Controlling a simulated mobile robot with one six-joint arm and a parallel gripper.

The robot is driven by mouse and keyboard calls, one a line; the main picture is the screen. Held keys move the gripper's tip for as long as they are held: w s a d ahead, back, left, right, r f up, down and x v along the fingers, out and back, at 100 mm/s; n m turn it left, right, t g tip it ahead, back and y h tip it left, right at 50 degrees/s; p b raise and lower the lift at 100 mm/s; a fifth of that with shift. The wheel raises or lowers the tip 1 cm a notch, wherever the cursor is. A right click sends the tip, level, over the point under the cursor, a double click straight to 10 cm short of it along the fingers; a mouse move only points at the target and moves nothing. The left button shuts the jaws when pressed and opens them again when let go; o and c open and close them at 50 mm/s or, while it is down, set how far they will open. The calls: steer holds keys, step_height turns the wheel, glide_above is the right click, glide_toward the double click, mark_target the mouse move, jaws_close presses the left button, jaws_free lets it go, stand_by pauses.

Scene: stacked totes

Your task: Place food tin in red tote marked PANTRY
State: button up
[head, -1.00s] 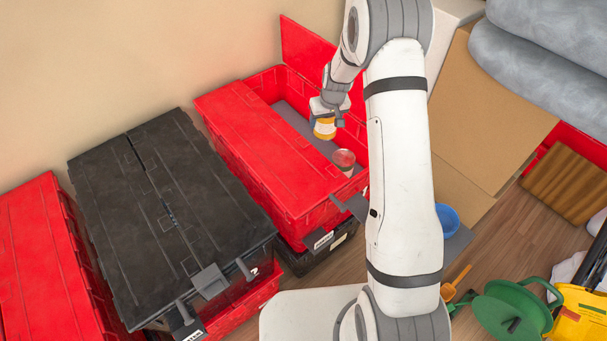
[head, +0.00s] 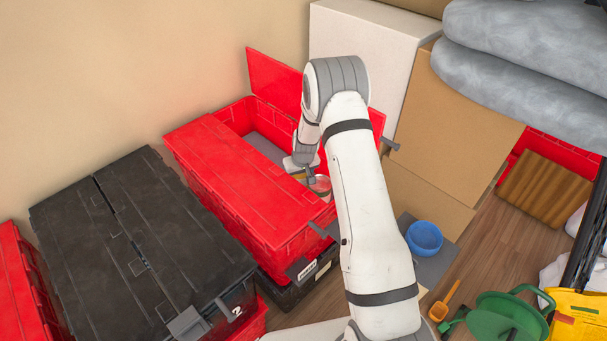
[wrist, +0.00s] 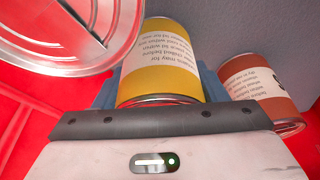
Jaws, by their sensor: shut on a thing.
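The yellow food tin (wrist: 165,60) with a white printed label is between the fingers of my gripper (wrist: 160,92) in the wrist view. In the head view my gripper (head: 305,176) is down inside the open half of the red tote (head: 285,238), and the held tin is mostly hidden. Whether it touches the grey tote floor cannot be told. A tin with a shiny metal lid (wrist: 70,28) is close at its left in the wrist view; an orange-brown tin (wrist: 258,90) is at its right.
The near-left half of the lid is shut; the other half (head: 275,80) stands raised. A black tote (head: 285,290) is underneath. A black-lidded tote (head: 140,235) stands to the left. Cardboard boxes (head: 460,125) stand right of the open tote, and a blue bowl (head: 424,237) is beyond my arm.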

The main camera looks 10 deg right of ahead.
steer(key=shift+r, duration=0.1)
steer(key=o, duration=1.3)
